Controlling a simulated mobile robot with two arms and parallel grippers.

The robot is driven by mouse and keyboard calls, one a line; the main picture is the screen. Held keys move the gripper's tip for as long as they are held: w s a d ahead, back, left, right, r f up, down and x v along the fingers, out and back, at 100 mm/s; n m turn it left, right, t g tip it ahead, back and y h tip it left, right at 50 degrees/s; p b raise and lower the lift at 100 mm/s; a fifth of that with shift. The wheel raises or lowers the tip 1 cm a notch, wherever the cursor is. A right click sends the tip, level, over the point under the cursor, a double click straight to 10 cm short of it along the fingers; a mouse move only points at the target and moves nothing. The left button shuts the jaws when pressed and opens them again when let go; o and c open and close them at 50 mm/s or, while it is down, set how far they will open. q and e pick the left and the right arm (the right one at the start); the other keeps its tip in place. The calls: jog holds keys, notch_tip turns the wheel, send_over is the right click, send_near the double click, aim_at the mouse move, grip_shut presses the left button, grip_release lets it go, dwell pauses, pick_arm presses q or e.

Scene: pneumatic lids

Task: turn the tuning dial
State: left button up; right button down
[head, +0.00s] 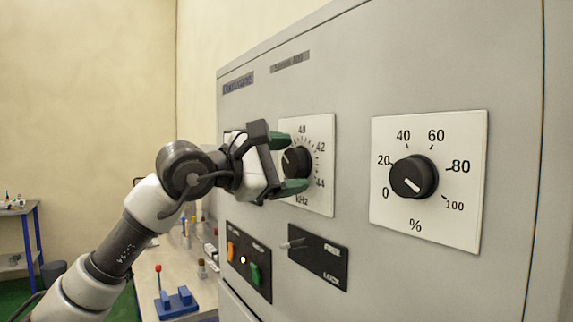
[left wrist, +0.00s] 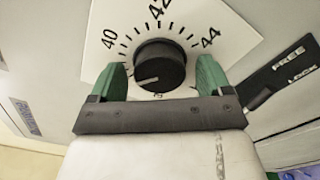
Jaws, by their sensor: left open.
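The tuning dial (head: 295,161) is a black round knob on a white kHz scale plate (head: 322,190) marked 40, 42 and 44, on the grey cabinet. My left gripper (head: 290,163) is at this dial, its green fingertips apart above and below it in the head view. In the left wrist view the dial (left wrist: 159,66) sits between the two green fingers (left wrist: 160,82), with a gap visible on each side. Its white pointer line faces the lower left there. Whether the fingers reach around the knob's sides is hard to tell. My right gripper is not in view.
A second black dial (head: 413,177) on a percent scale is to the right. Below are a FREE/LOCK lever panel (head: 318,258) and a panel with orange and green switches (head: 248,260). A workbench (head: 207,292) with a blue fixture (head: 176,303) stands at the lower left.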

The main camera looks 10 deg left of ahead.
pick_arm(q)
jog(key=b+v, duration=0.4)
jog(key=v, duration=0.6)
jog(key=shift+s+a, duration=0.25)
